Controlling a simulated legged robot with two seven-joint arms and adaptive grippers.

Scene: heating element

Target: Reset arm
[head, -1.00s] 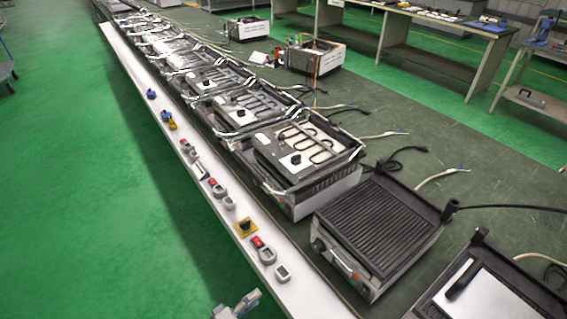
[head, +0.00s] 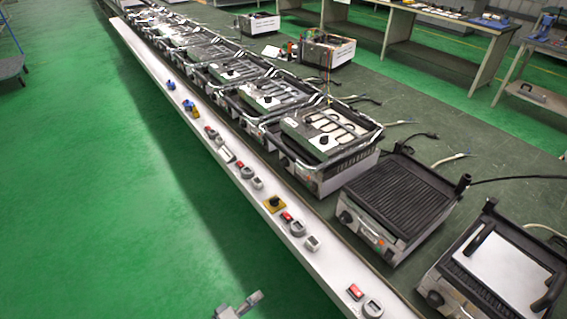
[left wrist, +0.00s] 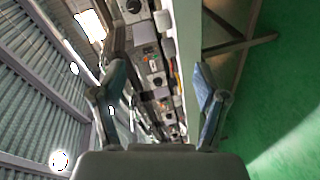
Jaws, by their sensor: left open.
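My left gripper (head: 240,304) shows at the bottom edge of the head view, above the green floor and left of the white rail. It is empty and apart from the bench. In the left wrist view its two fingers (left wrist: 160,85) are spread, with the row of appliances seen between and beyond them. My right gripper is in neither view.
A long row of grill and heating units (head: 400,200) stands on a dark green bench. A white rail (head: 240,200) with switches and knobs runs along its near side. Work tables (head: 440,50) stand behind.

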